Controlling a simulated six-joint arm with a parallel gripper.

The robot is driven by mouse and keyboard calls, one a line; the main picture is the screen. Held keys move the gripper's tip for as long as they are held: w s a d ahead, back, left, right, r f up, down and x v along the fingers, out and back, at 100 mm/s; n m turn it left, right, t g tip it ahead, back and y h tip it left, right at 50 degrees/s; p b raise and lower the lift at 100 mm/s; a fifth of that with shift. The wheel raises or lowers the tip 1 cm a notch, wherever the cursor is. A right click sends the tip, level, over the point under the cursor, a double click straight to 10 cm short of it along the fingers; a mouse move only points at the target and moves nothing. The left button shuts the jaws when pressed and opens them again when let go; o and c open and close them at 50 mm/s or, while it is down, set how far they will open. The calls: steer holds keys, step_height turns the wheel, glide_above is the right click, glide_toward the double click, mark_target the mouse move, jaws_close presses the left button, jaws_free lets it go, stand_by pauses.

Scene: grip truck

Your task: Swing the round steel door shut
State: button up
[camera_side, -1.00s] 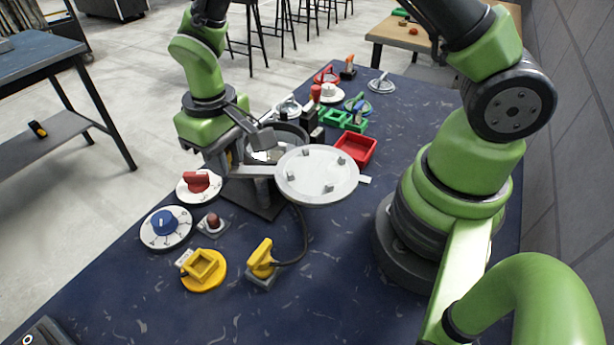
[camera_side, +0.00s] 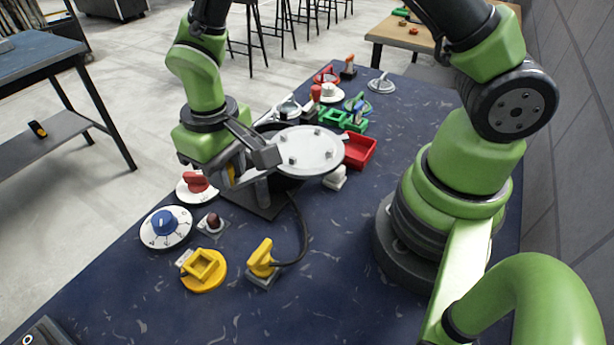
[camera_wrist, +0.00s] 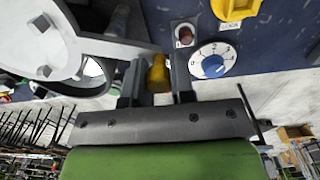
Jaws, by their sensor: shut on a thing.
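The round steel door (camera_side: 312,158) is a pale disc with several bolt-like studs on its face. In the side view it overlaps the dark round housing (camera_side: 268,127), whose rim shows behind it. The door also shows at the upper left of the wrist view (camera_wrist: 62,22), with a gap between it and the curved rim (camera_wrist: 97,84). My gripper (camera_wrist: 157,78) is shut on a yellow handle (camera_wrist: 158,72) beside the door. In the side view my gripper (camera_side: 252,168) is left of the door and partly hides the handle and the hinge side.
A red tray (camera_side: 358,151) and green parts (camera_side: 334,117) lie behind.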

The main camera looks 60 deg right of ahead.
steer(key=shift+o, duration=0.2)
steer(key=shift+s+a, duration=0.35)
steer(key=shift+s, duration=0.45)
steer(key=shift+o, duration=0.8)
steer(key=shift+s, duration=0.9)
steer(key=o, duration=0.4)
steer(key=shift+c, duration=0.2)
step_height(320, 180, up, 8)
steer(key=shift+d+r, duration=0.1)
steer(key=s+d+r+m+t+y, duration=0.1)
steer(key=s+d+r+m+t, duration=0.1)
steer(key=r, duration=0.5)
steer(key=s+d+r+m+t+y, duration=0.1)
steer(key=s+d+r+m+t, duration=0.1)
steer(key=s+d+r+t, duration=0.3)
steer(key=s+d+r, duration=0.1)
steer(key=s+d, duration=0.1)
steer(key=s, duration=0.2)
steer(key=shift+s+r, duration=0.3)
steer(key=shift+r, duration=0.05)
